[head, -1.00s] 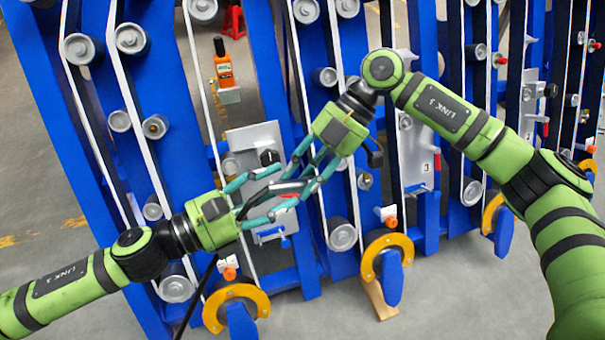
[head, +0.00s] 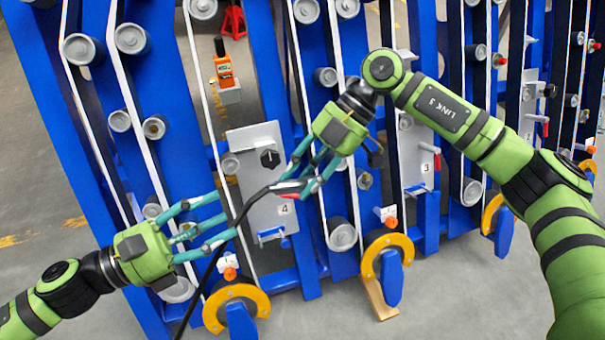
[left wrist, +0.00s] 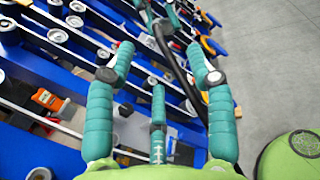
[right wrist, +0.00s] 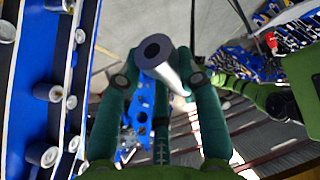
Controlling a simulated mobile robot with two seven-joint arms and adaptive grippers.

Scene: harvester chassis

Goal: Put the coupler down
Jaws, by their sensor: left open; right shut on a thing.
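In the right wrist view the coupler's round grey body (right wrist: 155,50), with a dark bore, sits between the fingers of that gripper (right wrist: 158,84). My left gripper (head: 226,215) is open and empty, to the left of the coupler and apart from it. The hose hangs past its fingertips; whether they touch cannot be told. It also shows beyond the left fingers in the left wrist view (left wrist: 172,60).
The panel marked 4 (head: 255,215) has a black knob (head: 269,158) and a red lever. Blue frames with grey rollers (head: 131,39) stand all round.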

